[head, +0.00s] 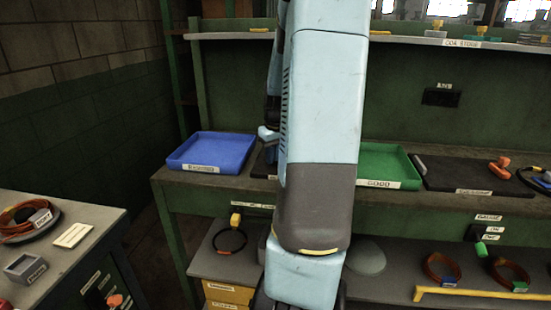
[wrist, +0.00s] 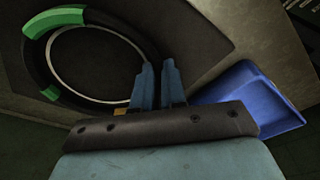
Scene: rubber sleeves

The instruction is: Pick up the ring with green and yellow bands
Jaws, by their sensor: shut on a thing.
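The ring (wrist: 36,66) is a large black hoop in the wrist view, at the upper left. It has a broad green band (wrist: 55,20) at its upper left and a small green band at its lower left. A small yellow patch (wrist: 121,111) shows beside my gripper, partly hidden by it. My gripper (wrist: 159,70) is shut on the right side of the ring, with its two blue fingers close together. A dark mat (wrist: 195,35) lies behind the ring. I cannot tell whether the ring touches it. In the head view my arm hides the ring.
A blue tray (head: 210,152) stands left of my arm on the bench, close to my gripper in the wrist view (wrist: 250,100). A green tray (head: 388,165) stands to the right. Other rings lie on the lower shelf (head: 400,270). A side table (head: 95,215) is at the left.

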